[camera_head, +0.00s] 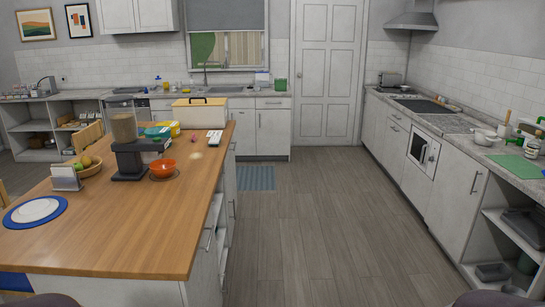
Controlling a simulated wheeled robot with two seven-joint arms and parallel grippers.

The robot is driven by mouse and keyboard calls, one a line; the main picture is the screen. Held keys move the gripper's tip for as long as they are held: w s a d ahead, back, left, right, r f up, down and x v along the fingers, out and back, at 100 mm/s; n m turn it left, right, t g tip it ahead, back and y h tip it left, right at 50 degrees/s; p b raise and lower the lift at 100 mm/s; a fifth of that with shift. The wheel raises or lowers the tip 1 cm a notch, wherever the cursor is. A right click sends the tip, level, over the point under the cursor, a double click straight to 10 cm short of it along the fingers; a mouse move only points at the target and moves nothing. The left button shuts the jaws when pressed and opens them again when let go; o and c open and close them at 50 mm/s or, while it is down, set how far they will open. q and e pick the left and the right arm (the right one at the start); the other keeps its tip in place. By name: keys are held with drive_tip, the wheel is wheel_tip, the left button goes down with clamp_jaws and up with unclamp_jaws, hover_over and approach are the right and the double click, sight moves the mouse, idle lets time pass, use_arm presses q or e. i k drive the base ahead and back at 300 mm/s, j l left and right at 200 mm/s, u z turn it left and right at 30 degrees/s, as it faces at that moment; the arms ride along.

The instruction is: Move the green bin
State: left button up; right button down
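A small green container (281,84), which may be the green bin, stands on the back counter (240,93) at its right end, left of the white door. It is far off and small, so its shape and contents are hard to make out. Neither gripper shows; only dark rounded parts, probably of my arms, show at the bottom edge.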

sight(279, 85)
drive_tip(key=i, duration=8)
drive_tip(key=i+u, duration=0.1)
drive_tip(key=i, duration=0.45)
drive_tip(key=i+l+u, duration=0.15)
drive_tip(key=i, duration=0.4)
drive_tip(key=i+l+u, duration=0.1)
drive_tip(key=i, duration=0.45)
drive_tip(key=i+l+u, duration=0.1)
drive_tip(key=i, duration=0.4)
drive_tip(key=l, duration=0.1)
